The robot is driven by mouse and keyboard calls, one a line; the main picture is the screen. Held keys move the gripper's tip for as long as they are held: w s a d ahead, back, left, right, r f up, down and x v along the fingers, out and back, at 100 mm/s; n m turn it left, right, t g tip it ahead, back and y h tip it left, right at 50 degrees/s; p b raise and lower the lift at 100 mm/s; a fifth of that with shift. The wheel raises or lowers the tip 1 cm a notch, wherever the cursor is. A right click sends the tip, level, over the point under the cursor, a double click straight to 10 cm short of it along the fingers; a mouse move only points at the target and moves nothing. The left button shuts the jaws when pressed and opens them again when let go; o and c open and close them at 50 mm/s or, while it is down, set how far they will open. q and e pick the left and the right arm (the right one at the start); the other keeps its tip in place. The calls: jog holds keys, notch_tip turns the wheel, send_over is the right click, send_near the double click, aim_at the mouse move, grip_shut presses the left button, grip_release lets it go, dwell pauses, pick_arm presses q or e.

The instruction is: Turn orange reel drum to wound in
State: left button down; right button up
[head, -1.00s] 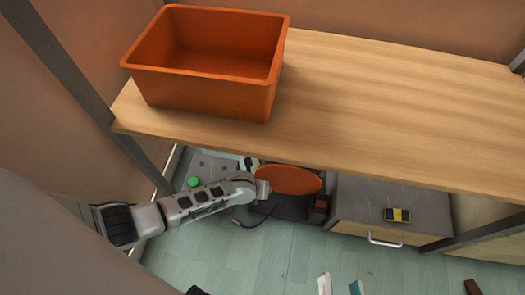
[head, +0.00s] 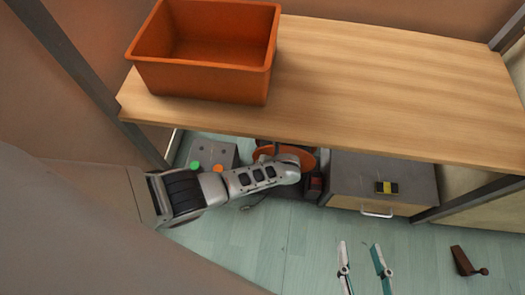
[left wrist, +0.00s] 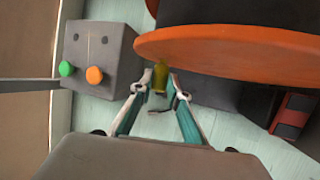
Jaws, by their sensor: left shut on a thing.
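The orange reel drum (head: 262,156) sits on the floor under the table, largely covered by my left arm in the head view. In the left wrist view its orange disc (left wrist: 240,58) spans the upper right. My left gripper (left wrist: 160,82) has its fingertips on a small yellow handle (left wrist: 160,74) beside the disc's edge, and is shut on it. Where the handle joins the drum is hidden. In the head view the left fingers are hidden behind the arm. My right gripper (head: 362,256) is open and empty above the floor at the bottom.
The wooden tabletop (head: 400,90) overhangs the drum and carries an orange bin (head: 200,78). A grey box with green and orange buttons (head: 213,152) stands left of the drum. A drawer cabinet (head: 350,180) stands right, with a yellow-black object (head: 387,187) on top. Floor in front is mostly clear.

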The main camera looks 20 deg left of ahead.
pick_arm(q)
jog(key=shift+s+f, duration=0.1)
jog(key=shift+s, duration=0.05)
jog(key=c, duration=1.9)
grip_release()
jog(key=v, duration=1.2)
